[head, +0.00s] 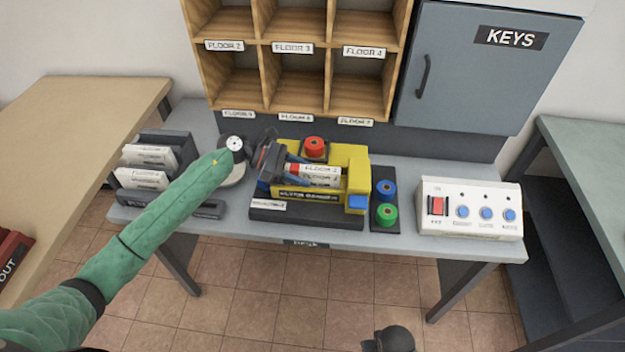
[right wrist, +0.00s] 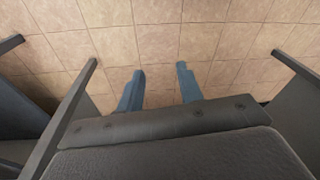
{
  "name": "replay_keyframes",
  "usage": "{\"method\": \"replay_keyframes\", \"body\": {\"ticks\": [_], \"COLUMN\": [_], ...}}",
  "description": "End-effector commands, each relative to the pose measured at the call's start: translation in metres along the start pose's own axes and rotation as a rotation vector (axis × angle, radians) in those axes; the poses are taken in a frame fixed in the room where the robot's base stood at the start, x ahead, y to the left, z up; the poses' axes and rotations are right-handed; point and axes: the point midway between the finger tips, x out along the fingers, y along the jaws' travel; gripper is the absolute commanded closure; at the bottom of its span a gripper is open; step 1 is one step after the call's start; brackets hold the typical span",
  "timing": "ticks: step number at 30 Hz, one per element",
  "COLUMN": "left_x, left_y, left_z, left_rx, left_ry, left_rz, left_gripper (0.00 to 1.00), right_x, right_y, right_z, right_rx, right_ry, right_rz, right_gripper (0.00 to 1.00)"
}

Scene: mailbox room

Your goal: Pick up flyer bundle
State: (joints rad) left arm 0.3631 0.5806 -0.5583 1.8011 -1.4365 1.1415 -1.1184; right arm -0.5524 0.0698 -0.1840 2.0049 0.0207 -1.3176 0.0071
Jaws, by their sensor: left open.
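A yellow bundling machine (head: 357,170) stands on a dark base in the middle of the grey table. White flyers (head: 322,175) with floor labels and a small red patch at their left end lie in its bed; I take these as the flyer bundle. My left gripper (head: 284,168) is open at their left end, its blue fingers close to them. I cannot tell whether the fingers touch the flyers, and the gripper partly hides the machine's left side. My right gripper (right wrist: 157,88) is open and empty, with tiled floor beyond its blue fingers.
A dark rack (head: 127,178) with white labelled stacks stands at the left. Red (head: 315,147), blue (head: 386,187) and green (head: 384,214) spools sit around the machine. A white button panel (head: 470,209) is at the right. Wooden pigeonholes (head: 300,80) and a grey key cabinet (head: 480,75) rise behind.

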Motion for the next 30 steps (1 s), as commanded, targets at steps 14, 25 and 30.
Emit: {"method": "replay_keyframes", "body": {"ticks": [14, 25, 30], "left_x": [0.0, -0.006, -0.016], "left_y": [0.0, 0.001, 0.001], "left_z": [0.001, 0.014, 0.037], "left_rx": [0.001, 0.004, 0.005], "left_ry": [-0.001, 0.0, 0.0], "left_rz": [0.0, 0.001, 0.001], "left_gripper": [1.0, 1.0, 1.0], "right_x": [-0.001, -0.022, -0.057], "right_y": [0.0, -0.002, -0.006], "right_z": [0.0, -0.005, -0.01], "right_rx": [0.0, 0.0, 0.001], "right_ry": [-0.001, 0.005, 0.01], "right_rz": [0.0, -0.003, -0.008], "right_gripper": [0.64, 0.64, 0.64]}}
